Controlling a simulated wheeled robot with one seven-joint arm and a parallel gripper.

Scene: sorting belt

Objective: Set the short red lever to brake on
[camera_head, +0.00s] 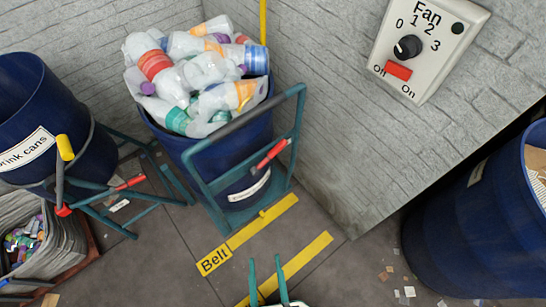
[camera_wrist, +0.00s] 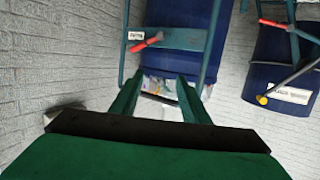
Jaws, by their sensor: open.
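A short red lever (camera_head: 270,154) sits on the teal frame of the middle cart (camera_head: 213,193), slanting up to the right. In the wrist view it appears as a red lever (camera_wrist: 148,42) beside a small white label. A second red lever (camera_head: 131,183) is on the left cart, near a longer lever with a yellow grip (camera_head: 65,148). I cannot read any brake marking. My gripper (camera_head: 266,262) is open and empty, below and apart from the middle cart's lever. Its two teal fingers also show in the wrist view (camera_wrist: 156,80).
The middle cart carries a blue drum (camera_head: 240,140) heaped with plastic bottles. A drink-cans drum (camera_head: 25,95) stands left, above a crate (camera_head: 65,235). Another drum (camera_head: 455,230) stands right. A wall corner with a fan switch (camera_head: 430,45) is behind. Floor near the yellow Belt marking is clear.

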